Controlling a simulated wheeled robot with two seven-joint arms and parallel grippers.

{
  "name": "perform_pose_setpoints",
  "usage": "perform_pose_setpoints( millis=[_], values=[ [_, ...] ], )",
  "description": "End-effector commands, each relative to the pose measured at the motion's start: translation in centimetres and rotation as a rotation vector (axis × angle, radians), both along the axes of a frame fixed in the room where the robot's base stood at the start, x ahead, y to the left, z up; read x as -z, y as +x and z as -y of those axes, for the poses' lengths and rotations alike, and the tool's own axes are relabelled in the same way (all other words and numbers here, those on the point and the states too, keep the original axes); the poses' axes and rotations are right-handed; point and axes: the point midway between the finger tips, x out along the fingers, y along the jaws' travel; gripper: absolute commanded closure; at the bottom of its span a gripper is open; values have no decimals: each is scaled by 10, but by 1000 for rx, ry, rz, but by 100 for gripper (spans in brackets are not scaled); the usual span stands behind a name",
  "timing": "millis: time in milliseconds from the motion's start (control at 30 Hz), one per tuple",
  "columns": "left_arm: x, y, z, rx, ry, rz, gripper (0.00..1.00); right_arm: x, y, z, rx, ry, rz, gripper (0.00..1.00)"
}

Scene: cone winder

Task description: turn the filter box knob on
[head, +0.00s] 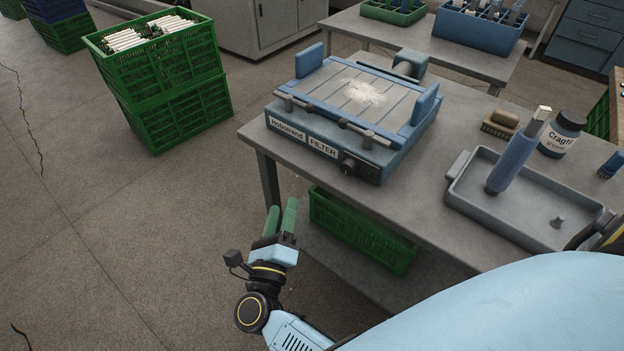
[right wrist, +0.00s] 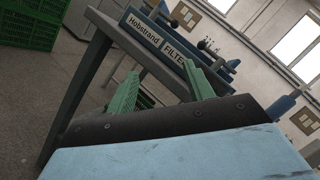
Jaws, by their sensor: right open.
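The filter box (head: 395,163) is a blue unit on the grey table, with labels reading "Hobstrand" and "FILTER" on its front. Its black knob (head: 348,166) sits on the front face, right of the FILTER label. My right gripper (head: 280,217) has green fingers, is open and empty, and is in front of the table, below and left of the knob, apart from it. In the right wrist view the filter box's labelled front (right wrist: 152,37) shows beyond the fingers (right wrist: 160,85); the knob cannot be made out there. My left gripper is not in view.
A grey tray (head: 467,200) with a blue upright tool stands on the table (head: 440,150) at right, near a dark grease jar (head: 562,135). Green crates (head: 165,85) stand on the floor at left. Another green crate (head: 360,232) is under the table.

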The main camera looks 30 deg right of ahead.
Motion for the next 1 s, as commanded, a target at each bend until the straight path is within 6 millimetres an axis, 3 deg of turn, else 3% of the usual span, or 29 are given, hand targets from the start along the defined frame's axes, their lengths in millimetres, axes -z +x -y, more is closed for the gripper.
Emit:
perform_pose_setpoints(
  millis=[100, 300, 567, 1000],
  values=[
    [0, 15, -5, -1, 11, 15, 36, -19, -15, 18, 195, 318, 249, 48],
    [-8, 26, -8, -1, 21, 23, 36, -27, -36, 28, 374, 586, 450, 48],
    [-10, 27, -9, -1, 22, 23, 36, -30, -30, 54, 403, 619, 481, 48],
    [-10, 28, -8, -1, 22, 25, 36, -29, 4, 134, 399, 615, 477, 48]
  ],
)
